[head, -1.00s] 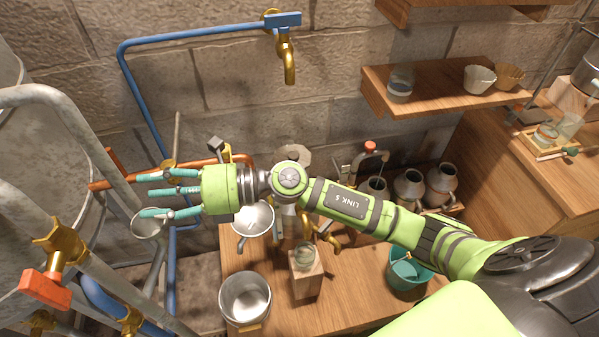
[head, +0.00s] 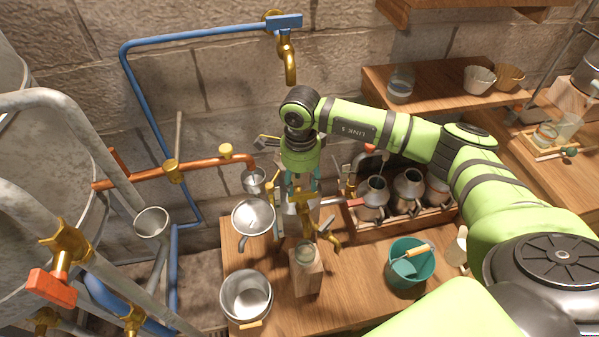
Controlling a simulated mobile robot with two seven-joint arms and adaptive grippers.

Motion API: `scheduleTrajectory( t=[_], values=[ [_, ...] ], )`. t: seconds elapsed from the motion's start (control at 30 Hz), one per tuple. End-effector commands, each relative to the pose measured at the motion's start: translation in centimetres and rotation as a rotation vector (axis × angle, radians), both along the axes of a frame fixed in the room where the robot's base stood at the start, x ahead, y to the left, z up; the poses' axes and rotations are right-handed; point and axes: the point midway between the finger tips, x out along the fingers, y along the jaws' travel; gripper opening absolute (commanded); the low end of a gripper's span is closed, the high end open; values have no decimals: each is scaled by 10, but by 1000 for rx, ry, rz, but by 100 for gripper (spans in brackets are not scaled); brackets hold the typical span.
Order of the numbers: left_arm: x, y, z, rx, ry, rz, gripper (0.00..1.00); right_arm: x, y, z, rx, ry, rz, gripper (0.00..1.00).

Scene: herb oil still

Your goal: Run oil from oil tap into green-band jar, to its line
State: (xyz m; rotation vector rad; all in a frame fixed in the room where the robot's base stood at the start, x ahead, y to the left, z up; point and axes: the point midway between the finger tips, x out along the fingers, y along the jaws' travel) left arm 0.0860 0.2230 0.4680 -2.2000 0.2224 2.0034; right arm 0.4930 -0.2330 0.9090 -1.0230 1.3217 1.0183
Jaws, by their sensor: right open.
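A small glass jar (head: 306,254) stands on a wooden block (head: 307,277) on the bench; I cannot make out a band or a line on it. A brass tap (head: 326,232) with a downturned spout is just above and right of the jar, and I take it as the oil tap. No stream shows at its spout. My right gripper (head: 301,188) points down over the tap's upper part, open, with teal fingers apart. I cannot tell whether a finger touches the tap; the gripper hides what lies behind. My left gripper is out of view.
A metal pot (head: 246,297) and a metal funnel-like vessel (head: 253,217) stand left of the block. A teal bucket (head: 410,264) is to the right. Several metal jugs (head: 407,188) sit in a rack behind. A copper pipe (head: 199,165) runs in from the left.

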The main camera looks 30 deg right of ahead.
Motion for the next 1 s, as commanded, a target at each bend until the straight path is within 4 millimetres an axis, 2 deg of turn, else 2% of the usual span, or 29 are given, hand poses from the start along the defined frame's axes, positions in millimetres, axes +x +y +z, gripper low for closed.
scheduleTrajectory(
  t=[0.1,0.3,0.67,0.8,1.0],
  values=[
    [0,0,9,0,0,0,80,-1,1,-18,1,5,-1,50],
    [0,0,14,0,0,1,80,0,1,-40,2,1,0,50],
    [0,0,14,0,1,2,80,0,1,-48,4,-1,1,50],
    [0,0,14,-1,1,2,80,0,1,-48,4,-1,1,0],
    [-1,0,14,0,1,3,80,0,1,-47,4,0,0,0]
  ],
)
